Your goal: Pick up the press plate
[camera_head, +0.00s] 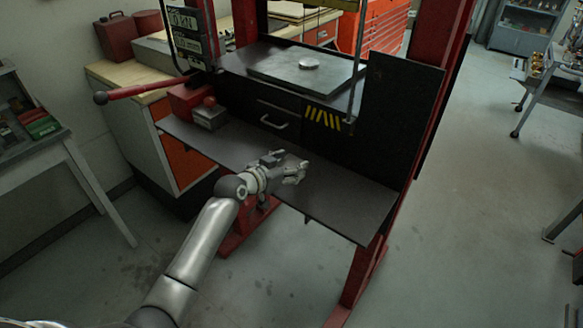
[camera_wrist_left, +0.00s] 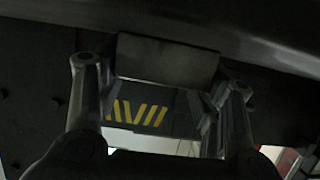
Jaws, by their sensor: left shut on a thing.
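My left gripper (camera_head: 295,172) reaches in from the lower left and is over the dark front shelf of the press in the head view. In the left wrist view, its two fingers stand on either side of a dark grey rectangular block (camera_wrist_left: 167,62), which I take for the press plate. The fingers are shut on it, though the exact contact is dim. In the head view the gripper hides the block. My right gripper is not in view.
The front shelf (camera_head: 340,200) is mostly bare. Red uprights (camera_head: 428,110) and a red lever (camera_head: 145,89) flank the space.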

